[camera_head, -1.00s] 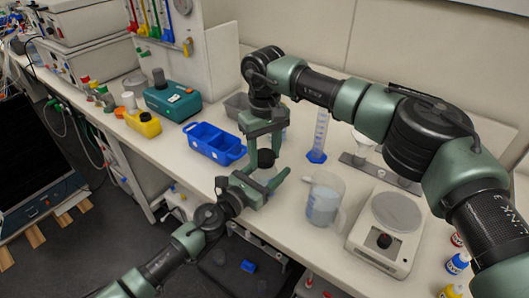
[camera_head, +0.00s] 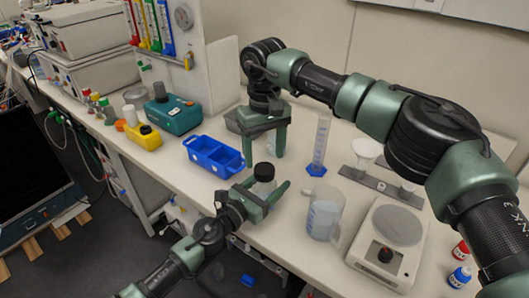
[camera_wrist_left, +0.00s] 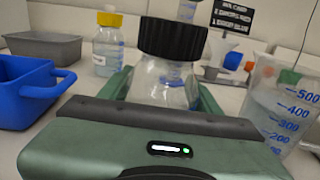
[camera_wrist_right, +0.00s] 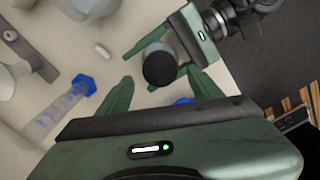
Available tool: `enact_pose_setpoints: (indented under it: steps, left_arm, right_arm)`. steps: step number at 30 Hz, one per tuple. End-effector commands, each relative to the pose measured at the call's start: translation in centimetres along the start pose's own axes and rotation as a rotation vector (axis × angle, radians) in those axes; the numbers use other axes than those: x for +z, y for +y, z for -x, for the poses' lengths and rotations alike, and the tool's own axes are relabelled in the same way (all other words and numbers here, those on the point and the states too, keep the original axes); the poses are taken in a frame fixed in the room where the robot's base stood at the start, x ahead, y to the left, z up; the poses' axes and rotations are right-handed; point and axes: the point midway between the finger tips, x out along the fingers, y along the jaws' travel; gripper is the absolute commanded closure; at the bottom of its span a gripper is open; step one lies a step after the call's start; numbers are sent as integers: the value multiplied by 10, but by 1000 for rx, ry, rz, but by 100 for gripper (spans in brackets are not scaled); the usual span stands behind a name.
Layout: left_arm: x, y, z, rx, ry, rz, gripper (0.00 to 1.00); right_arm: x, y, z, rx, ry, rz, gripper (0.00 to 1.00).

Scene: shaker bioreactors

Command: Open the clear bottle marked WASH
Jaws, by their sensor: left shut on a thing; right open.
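A clear bottle (camera_wrist_left: 160,85) with a black screw cap (camera_head: 264,171) stands upright in my left gripper (camera_head: 262,196), which is shut on its body. No WASH label is readable on it. The cap is on the bottle; from above it is a dark disc in the right wrist view (camera_wrist_right: 160,68). My right gripper (camera_head: 266,156) is open and points down just above the cap. Its fingers (camera_wrist_right: 158,92) hold nothing, and the cap shows between and past their tips.
A beaker (camera_head: 324,215), a blue-footed cylinder (camera_head: 319,150) and a hotplate (camera_head: 390,238) stand to the right. A yellow-capped bottle (camera_wrist_left: 108,45) is behind. A small white bar (camera_wrist_right: 102,50) lies on the bench.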

Motion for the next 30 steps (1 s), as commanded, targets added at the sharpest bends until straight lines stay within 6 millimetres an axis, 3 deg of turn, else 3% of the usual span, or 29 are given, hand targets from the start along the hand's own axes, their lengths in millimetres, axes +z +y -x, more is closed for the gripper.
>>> enact_pose_setpoints:
  steps: [5,30]
  left_arm:
    - [1,0,0,0,-1,0,100]
    - [1,0,0,0,-1,0,100]
  right_arm:
    - [0,0,3,0,0,-267,35]
    - [0,0,23,1,-1,-2243,35]
